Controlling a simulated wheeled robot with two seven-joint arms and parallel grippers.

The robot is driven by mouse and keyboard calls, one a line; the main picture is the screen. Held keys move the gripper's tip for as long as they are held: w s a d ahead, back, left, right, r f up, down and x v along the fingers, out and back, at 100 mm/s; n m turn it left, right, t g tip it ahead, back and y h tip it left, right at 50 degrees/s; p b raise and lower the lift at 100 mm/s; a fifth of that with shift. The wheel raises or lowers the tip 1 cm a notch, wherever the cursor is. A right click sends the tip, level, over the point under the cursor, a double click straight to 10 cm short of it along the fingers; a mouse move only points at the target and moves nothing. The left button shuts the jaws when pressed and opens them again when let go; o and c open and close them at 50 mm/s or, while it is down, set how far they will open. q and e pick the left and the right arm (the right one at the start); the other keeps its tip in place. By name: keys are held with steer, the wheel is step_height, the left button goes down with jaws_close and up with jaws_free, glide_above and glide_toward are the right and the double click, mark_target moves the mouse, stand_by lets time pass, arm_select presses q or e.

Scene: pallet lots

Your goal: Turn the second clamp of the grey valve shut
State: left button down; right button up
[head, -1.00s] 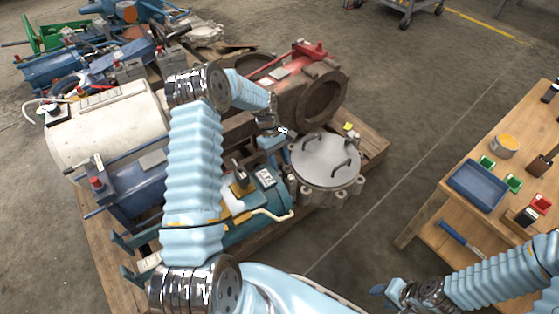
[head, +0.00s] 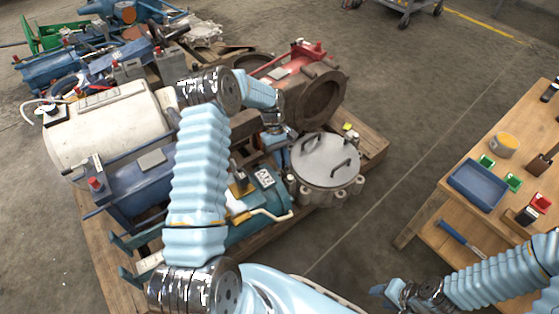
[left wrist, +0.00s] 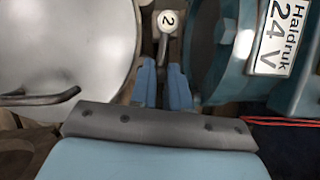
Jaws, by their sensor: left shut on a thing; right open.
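The grey valve (head: 322,172) stands on the pallet, with a round lid, two dark handles and several clamps around its rim. Its lid (left wrist: 65,45) fills the left of the left wrist view. The second clamp (left wrist: 166,22) has a round white end marked 2 and a narrow bar running down between my fingers. My left gripper (left wrist: 163,90) is shut on that bar, at the lid's right edge. In the head view my left gripper (head: 283,155) is at the valve's left side, partly hidden by its wrist. My right gripper (head: 382,291) is open and empty, low at the right.
A red-brown flanged part (head: 310,90) is behind. A wooden bench (head: 470,220) with a blue tray (head: 477,187) is at right. Open floor lies between pallet and bench.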

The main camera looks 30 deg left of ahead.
arm_select(q)
steer(key=m, duration=0.1)
steer(key=w+d+m, duration=0.1)
steer(key=m+y, duration=0.1)
steer(key=shift+w+d+m+g+b, duration=0.25)
steer(key=shift+w+m+g+b, duration=0.05)
steer(key=shift+m+g, duration=0.1)
steer(key=m, duration=0.1)
steer(key=w+d+m+y, duration=0.1)
steer(key=m, duration=0.1)
steer(key=shift+d+m+g, duration=0.3)
steer(key=shift+g, duration=0.1)
steer(key=d+m+y, duration=0.1)
steer(key=m, duration=0.1)
steer(key=d+m+y, duration=0.1)
steer(key=m, duration=0.1)
steer(key=shift+w+d, duration=0.15)
steer(key=shift+d, duration=0.1)
steer(key=shift+s+d+m+y, duration=0.15)
steer(key=shift+d+m+y, duration=0.3)
steer(key=shift+m, duration=0.7)
steer(key=shift+s+d+m+y, duration=0.1)
steer(key=shift+d+m+y, duration=0.35)
steer(key=shift+m, duration=0.7)
steer(key=shift+d, duration=0.15)
steer(key=c, duration=1.1)
jaws_free()
steer(key=p+v, duration=0.1)
steer(key=v, duration=1.2)
steer(key=shift+r, duration=0.45)
